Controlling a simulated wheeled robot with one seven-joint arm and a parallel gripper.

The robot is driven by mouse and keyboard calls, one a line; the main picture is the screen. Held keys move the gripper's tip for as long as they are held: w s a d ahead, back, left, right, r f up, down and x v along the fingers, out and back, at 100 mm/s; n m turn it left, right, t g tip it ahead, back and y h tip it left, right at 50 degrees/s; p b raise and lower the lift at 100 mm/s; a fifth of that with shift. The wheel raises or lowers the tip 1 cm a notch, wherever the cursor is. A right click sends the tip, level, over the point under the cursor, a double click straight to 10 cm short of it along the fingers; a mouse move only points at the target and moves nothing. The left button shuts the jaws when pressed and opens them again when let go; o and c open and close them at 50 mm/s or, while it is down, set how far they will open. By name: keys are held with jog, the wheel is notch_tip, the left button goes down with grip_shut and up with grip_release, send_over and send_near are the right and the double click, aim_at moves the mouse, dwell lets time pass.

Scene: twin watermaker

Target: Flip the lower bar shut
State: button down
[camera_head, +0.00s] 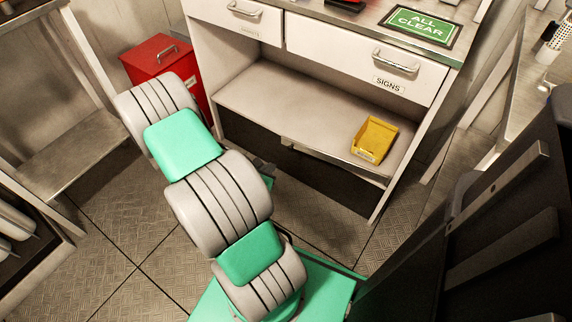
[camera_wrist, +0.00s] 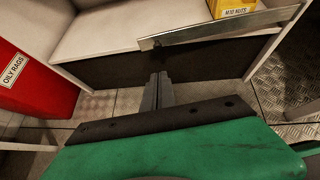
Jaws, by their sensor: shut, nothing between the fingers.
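The lower bar (camera_head: 330,162) is a flat metal strip at the front of the lower shelf. It spans the right part of the shelf front, its right end near the right post and its left end free. In the wrist view the bar (camera_wrist: 220,29) runs from upper right down to its free left end. My gripper (camera_wrist: 159,76) is shut and empty, its fingertips just below and apart from that free end. In the head view only a dark part of my gripper (camera_head: 263,166) shows beside my arm, left of the bar; the rest is hidden.
A yellow bin (camera_head: 374,140) labelled M10 NUTS sits on the lower shelf (camera_head: 280,100), behind the bar. A red OILY RAGS bin (camera_head: 160,58) stands left of the cabinet. Closed drawers (camera_head: 365,60) are above. The shelf's left part is clear.

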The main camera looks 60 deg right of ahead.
jog(key=b, duration=0.3)
send_near(290, 149)
notch_tip(290, 149, down, 4)
jog(key=d+b, duration=0.1)
jog(key=d, duration=0.4)
jog(key=shift+d+r, duration=0.1)
jog(key=shift+w, duration=0.1)
